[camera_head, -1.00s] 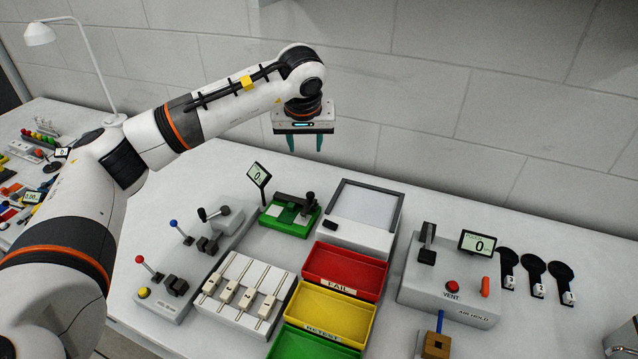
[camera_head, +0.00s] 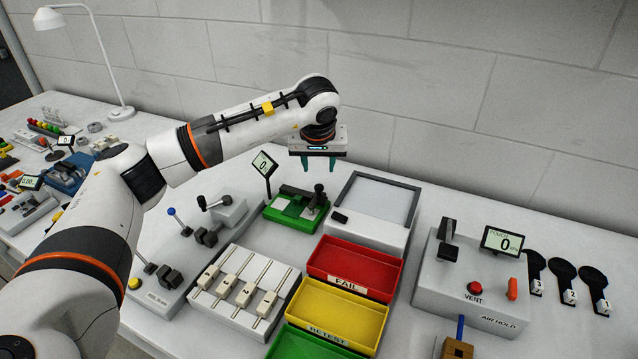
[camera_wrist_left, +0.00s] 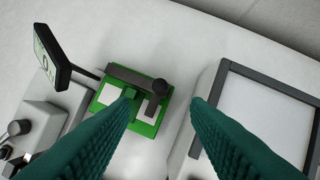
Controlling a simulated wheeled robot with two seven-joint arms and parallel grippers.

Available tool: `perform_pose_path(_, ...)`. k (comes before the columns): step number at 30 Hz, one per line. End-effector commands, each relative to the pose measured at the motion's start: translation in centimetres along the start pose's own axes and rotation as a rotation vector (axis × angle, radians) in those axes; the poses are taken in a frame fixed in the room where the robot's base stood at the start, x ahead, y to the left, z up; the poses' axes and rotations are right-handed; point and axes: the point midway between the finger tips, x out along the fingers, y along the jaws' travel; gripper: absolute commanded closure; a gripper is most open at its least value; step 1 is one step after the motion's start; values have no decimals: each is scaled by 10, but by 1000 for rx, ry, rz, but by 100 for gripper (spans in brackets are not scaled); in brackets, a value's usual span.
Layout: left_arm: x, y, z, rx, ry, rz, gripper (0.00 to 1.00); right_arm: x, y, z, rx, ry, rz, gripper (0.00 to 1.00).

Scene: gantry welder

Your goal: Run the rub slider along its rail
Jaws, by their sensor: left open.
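No part is labelled as the rub slider, so I cannot tell for sure which it is. A green-based device (camera_head: 283,206) with a dark bar and an upright black knob (camera_head: 319,192) stands at the back of the bench. In the left wrist view its green base (camera_wrist_left: 153,128) and round black knob (camera_wrist_left: 160,87) lie between and beyond my fingers. A white panel (camera_head: 232,313) carries several pale sliders on thin rods. My left gripper (camera_head: 318,167) is open and empty, pointing down above the green device, apart from it. My right gripper is not in view.
A small display (camera_head: 264,163) on a stalk stands left of the green device. A grey-framed box (camera_head: 375,232) stands to its right. Red (camera_head: 398,271), yellow (camera_head: 377,343) and green trays lie in front. A lever box (camera_head: 224,212) is left; the vent unit (camera_head: 430,290) is right.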

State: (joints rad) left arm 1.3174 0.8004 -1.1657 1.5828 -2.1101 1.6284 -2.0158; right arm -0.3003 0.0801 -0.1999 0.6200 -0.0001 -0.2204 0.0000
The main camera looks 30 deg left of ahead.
Motion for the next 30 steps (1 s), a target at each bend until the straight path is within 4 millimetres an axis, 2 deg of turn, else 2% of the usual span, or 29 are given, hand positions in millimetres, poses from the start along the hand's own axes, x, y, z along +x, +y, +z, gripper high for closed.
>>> perform_pose_path(6,46,0,-1,-1,5,3,57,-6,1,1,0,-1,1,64)
perform_pose_path(13,80,0,0,-1,3,2,57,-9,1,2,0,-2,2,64)
perform_pose_path(18,90,0,0,0,2,1,57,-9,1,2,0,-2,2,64)
perform_pose_path(26,91,0,0,0,1,0,57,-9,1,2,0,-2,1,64)
perform_pose_path(30,90,0,0,0,1,1,78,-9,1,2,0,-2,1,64)
